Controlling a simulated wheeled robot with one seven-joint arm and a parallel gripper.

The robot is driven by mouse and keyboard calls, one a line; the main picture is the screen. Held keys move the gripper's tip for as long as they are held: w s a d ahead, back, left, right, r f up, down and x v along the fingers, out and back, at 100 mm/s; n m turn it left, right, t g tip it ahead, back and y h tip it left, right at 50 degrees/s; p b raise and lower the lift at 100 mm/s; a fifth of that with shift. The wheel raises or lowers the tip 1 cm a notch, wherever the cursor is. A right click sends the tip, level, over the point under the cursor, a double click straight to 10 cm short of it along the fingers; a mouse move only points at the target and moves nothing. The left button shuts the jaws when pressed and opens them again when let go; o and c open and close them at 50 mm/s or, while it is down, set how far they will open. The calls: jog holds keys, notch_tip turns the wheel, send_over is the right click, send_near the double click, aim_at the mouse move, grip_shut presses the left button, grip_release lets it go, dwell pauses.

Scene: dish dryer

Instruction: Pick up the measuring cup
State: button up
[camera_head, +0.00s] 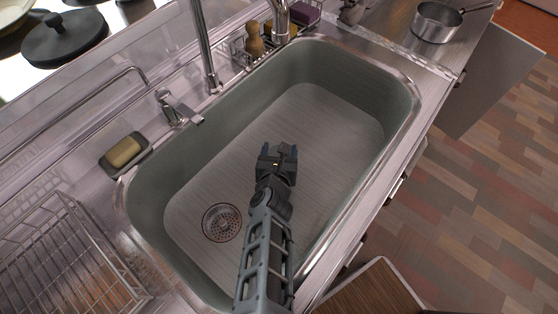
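I cannot make out a clear measuring cup in the head view. A round metal vessel with a long handle (436,22) stands on the counter at the top right; it looks like a small saucepan, and I cannot tell if it is the cup meant. My gripper (278,151) is over the middle of the sink, well apart from that vessel. Its two fingertips stand apart with nothing seen between them. The arm hides part of the sink's near side.
The sink (310,115) is empty, with a drain (222,222). A faucet (205,50) rises behind it. A sponge in a holder (124,152) is at left, a wire dish rack (62,262) at lower left, a caddy with a brush (254,40) behind. A black lidded pot (62,38) is top left.

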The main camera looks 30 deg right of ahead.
jog(key=c, duration=0.3)
jog(key=shift+r, duration=0.3)
jog(key=shift+c, duration=0.2)
jog(key=s+d+r, duration=0.6)
jog(key=d+r, duration=0.3)
jog(key=r, duration=0.1)
jog(key=shift+s+d+r+p, duration=0.2)
jog(key=shift+s+p, duration=0.05)
jog(key=shift+p, duration=0.05)
dwell(0.9)
jog(key=shift+s+d, duration=0.1)
